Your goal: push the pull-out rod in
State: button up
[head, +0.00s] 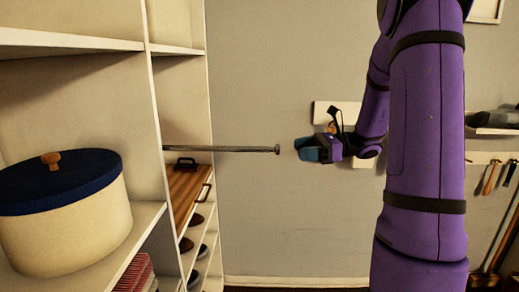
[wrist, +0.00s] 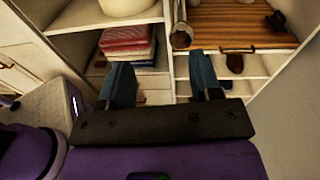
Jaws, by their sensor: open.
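The pull-out rod (head: 220,149) is a thin grey metal bar. In the head view it sticks out level to the right from the shelving and ends in a small knob. My gripper (head: 301,149), with blue fingers, is just right of the knob, at about its height, with a small gap in the picture. In the wrist view my gripper (wrist: 160,72) is open, its two fingers spread and nothing between them. A round end, probably the rod's knob (wrist: 181,40), shows beyond the fingers, nearer the right one.
White shelving (head: 158,110) stands at left, holding a cream round box with a blue lid (head: 65,213), a striped wooden tray or case (head: 187,184), folded red cloths (head: 135,273) and shoes (head: 196,219). Bare wall lies behind the rod. Tools (head: 490,178) hang at far right.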

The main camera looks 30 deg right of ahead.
aim_at(181, 147)
jog(key=shift+m+t, duration=0.7)
jog(key=shift+m, duration=0.1)
jog(key=x, duration=0.3)
jog(key=w+x, duration=0.1)
jog(key=x, duration=0.2)
jog(key=d+x, duration=0.1)
jog(key=x, duration=0.2)
jog(key=shift+w+a+f, duration=0.1)
jog(key=shift+w+f, duration=0.2)
jog(key=shift+w, duration=0.2)
grip_shut()
jog(key=x, duration=2.6)
jog(key=shift+r, duration=0.15)
